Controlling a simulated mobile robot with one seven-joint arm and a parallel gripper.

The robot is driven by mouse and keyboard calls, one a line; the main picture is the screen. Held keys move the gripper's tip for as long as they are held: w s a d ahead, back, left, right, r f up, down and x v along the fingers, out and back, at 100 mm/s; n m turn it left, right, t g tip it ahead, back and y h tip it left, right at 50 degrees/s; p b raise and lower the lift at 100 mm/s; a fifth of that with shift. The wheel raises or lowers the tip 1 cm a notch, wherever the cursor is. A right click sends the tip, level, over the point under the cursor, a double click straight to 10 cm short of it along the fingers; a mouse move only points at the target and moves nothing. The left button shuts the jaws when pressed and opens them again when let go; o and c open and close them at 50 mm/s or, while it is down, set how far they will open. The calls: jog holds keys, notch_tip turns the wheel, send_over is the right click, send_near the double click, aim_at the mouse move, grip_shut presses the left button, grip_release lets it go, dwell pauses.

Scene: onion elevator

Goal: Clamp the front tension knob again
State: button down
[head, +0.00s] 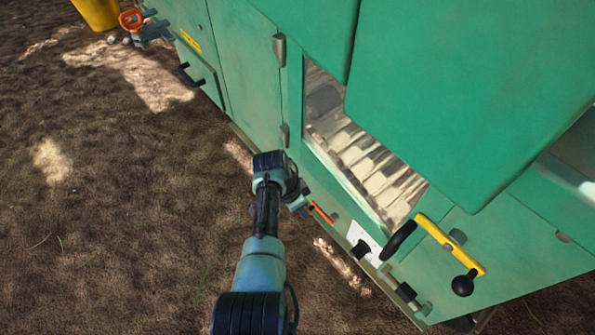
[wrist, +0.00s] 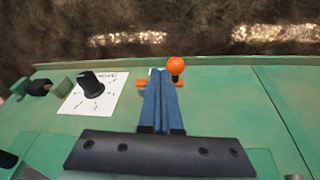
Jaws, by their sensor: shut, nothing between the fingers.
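My gripper (head: 302,208) is low at the machine's green side, beside an orange lever (head: 321,212). In the wrist view its blue fingers (wrist: 158,74) are shut together and empty. They overlap the middle of the orange lever (wrist: 143,83), with its orange ball (wrist: 176,66) just right of the tips; contact cannot be told. A black dial knob (head: 361,249) sits on a white marked plate (head: 371,236); it also shows in the wrist view (wrist: 91,82). A black cylindrical knob (head: 406,292) sits on a green bracket beyond it. I cannot tell which is the front tension knob.
A yellow lever (head: 448,243) with a black ball and a black handle (head: 398,241) stick out at the right. An open window (head: 360,160) shows pale slats. A yellow bin (head: 97,12) stands far left. Bare soil (head: 110,220) left of the machine is free.

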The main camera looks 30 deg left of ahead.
jog(key=a+p+v, duration=0.1)
jog(key=p+v, duration=0.5)
jog(key=v, duration=0.5)
jog(key=shift+p, duration=0.35)
jog(key=shift+w+f, duration=0.1)
jog(key=shift+f, duration=0.05)
